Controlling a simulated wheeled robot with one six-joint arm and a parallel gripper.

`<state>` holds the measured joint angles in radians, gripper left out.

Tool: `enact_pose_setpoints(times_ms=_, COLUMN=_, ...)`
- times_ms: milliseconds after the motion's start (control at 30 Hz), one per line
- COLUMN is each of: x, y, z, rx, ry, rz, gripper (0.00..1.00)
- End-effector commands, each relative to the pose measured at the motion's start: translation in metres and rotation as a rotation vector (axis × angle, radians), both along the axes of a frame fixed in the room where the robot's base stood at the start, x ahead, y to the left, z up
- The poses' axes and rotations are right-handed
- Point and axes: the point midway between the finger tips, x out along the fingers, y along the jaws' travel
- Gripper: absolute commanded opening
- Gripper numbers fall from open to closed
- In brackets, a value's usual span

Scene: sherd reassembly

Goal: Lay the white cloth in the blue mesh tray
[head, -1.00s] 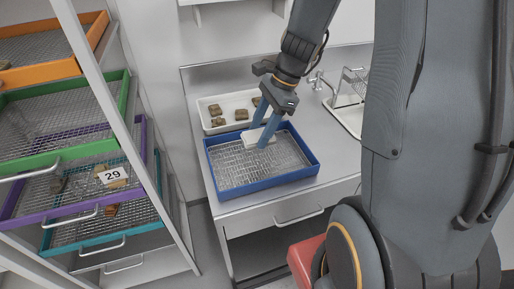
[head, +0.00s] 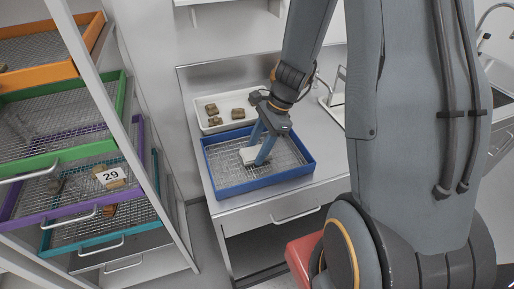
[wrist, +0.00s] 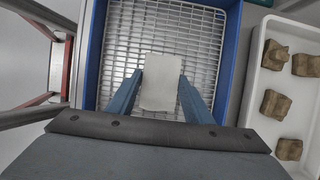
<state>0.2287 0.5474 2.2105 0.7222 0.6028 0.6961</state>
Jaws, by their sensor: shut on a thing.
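The white cloth (head: 250,155) is a small pale folded piece between the blue fingers of my gripper (head: 260,160). The wrist view shows the cloth (wrist: 160,82) between the two fingertips, which press on its sides. My gripper is shut on it. The blue mesh tray (head: 292,178) stands on the metal counter, and the cloth is over its mesh inside the rim. In the wrist view the tray's blue wall (wrist: 232,65) frames the mesh. I cannot tell whether the cloth touches the mesh.
A white tray (head: 203,112) with several brown sherds stands behind the blue tray, and shows at right in the wrist view (wrist: 300,95). A rack at left holds an orange tray (head: 85,60), a green tray (head: 122,100) and other mesh trays. A sink lies to the right.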

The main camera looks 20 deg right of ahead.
Motion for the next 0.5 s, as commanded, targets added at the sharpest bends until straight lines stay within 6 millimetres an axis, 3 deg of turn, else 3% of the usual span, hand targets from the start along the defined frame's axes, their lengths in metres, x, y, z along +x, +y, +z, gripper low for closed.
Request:
enact_pose_setpoints(times_ms=33, x=-0.0001, y=0.0001, z=-0.0025, rx=0.000, ry=0.001, rz=0.000, gripper=0.25)
enact_pose_setpoints(times_ms=67, x=-0.0001, y=0.0001, z=-0.0017, rx=0.000, ry=0.000, rz=0.000, gripper=0.51)
enact_pose_setpoints(times_ms=133, x=-0.0001, y=0.0000, z=-0.0014, rx=0.000, ry=0.000, rz=0.000, gripper=0.63)
enact_pose_setpoints(times_ms=500, x=-0.0002, y=0.0001, z=0.0021, rx=0.000, ry=0.000, rz=0.000, gripper=0.65)
